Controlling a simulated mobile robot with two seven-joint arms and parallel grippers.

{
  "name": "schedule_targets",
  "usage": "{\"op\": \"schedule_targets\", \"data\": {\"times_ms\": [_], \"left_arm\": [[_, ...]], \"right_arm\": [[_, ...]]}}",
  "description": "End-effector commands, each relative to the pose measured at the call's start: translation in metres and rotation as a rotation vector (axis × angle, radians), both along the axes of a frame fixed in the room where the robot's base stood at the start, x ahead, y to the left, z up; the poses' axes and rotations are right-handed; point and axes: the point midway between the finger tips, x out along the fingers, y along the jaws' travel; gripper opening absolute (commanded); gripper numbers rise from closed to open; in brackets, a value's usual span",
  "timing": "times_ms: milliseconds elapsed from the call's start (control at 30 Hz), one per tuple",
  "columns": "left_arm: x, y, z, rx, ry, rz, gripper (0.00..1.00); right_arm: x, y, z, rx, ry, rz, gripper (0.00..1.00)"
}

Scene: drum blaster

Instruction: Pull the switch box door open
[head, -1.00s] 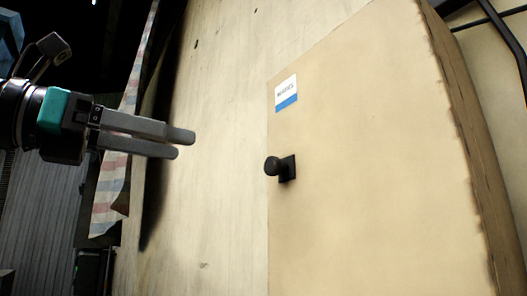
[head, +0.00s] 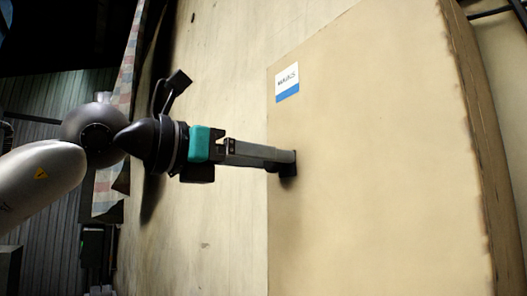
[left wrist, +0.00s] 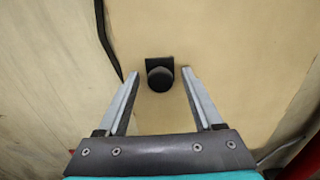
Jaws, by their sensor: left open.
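The switch box door (head: 370,160) is a flat tan panel with a white and blue label (head: 287,82) near its upper left corner. Its black knob (head: 287,172) is mostly hidden behind my left gripper (head: 292,156) in the head view. In the left wrist view the round knob (left wrist: 160,78) on its square black plate lies between the tips of my left gripper (left wrist: 161,75). The fingers are open, with a gap on each side of the knob. The door looks shut. My right gripper does not show.
A pale wooden panel (head: 225,60) lies left of the box. The box's rough right edge (head: 470,130) shows at the far right. A striped cloth (head: 108,190) hangs at the left behind my arm.

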Motion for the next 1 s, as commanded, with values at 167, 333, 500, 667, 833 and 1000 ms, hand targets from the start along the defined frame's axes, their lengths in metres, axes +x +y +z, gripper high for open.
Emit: {"op": "schedule_targets", "data": {"times_ms": [167,333,500,667,833,1000], "left_arm": [[0.0012,-0.0015,-0.0008,0.0,0.001,0.0,0.68],[0.0011,-0.0013,-0.0008,0.001,0.001,0.0,0.6],[0.001,-0.0012,-0.0007,0.001,0.001,0.0,0.41],[0.0009,-0.0011,-0.0007,0.001,0.001,0.0,0.23],[0.0009,-0.0009,-0.0006,0.001,0.001,0.0,0.03],[0.0009,-0.0009,-0.0005,0.001,0.001,0.0,0.0]], "right_arm": [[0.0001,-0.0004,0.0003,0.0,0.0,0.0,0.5],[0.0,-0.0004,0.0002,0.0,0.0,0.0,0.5],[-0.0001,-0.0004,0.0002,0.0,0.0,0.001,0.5],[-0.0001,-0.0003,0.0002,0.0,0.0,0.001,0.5],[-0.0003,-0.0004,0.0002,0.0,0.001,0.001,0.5],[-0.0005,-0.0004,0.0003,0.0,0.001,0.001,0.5]]}}
